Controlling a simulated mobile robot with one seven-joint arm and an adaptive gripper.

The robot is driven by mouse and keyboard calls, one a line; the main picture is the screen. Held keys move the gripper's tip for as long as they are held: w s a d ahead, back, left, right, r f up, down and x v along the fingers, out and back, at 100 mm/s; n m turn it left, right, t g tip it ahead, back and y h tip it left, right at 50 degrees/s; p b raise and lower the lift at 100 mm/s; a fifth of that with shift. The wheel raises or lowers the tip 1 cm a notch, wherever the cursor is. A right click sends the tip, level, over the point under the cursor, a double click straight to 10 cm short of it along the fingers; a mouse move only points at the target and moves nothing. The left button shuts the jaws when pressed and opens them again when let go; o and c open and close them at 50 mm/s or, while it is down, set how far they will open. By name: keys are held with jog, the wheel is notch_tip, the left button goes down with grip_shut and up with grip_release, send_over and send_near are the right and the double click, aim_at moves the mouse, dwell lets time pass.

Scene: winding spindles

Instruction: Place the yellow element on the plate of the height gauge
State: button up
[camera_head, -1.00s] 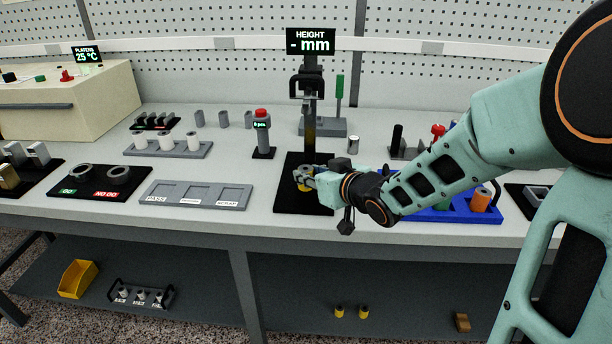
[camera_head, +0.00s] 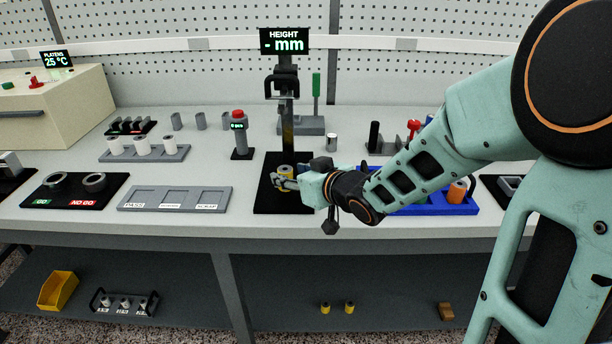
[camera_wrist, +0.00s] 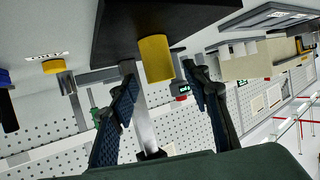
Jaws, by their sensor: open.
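The yellow element (camera_head: 286,170) is a short cylinder standing on the black plate (camera_head: 262,203) of the height gauge (camera_head: 287,110). My gripper (camera_head: 284,183) is at the front of it, low over the plate, and hides part of it. In the wrist view, turned upside down, the yellow element (camera_wrist: 155,58) stands against the black plate (camera_wrist: 115,35). My gripper's two fingers (camera_wrist: 162,82) are spread apart with nothing held, and the element lies just beyond their tips. The gauge display (camera_head: 285,41) reads "- mm".
A grey tray (camera_head: 125,198) with labelled compartments is left of the plate. A blue tray (camera_head: 435,208) with an orange cylinder (camera_head: 457,193) is behind and right of my forearm. A red-topped post (camera_head: 239,135) stands left of the gauge. Two yellow cylinders (camera_head: 349,308) stand on the lower shelf.

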jog(key=p+v, duration=0.1)
jog(key=v, duration=1)
jog(key=shift+p, duration=0.4)
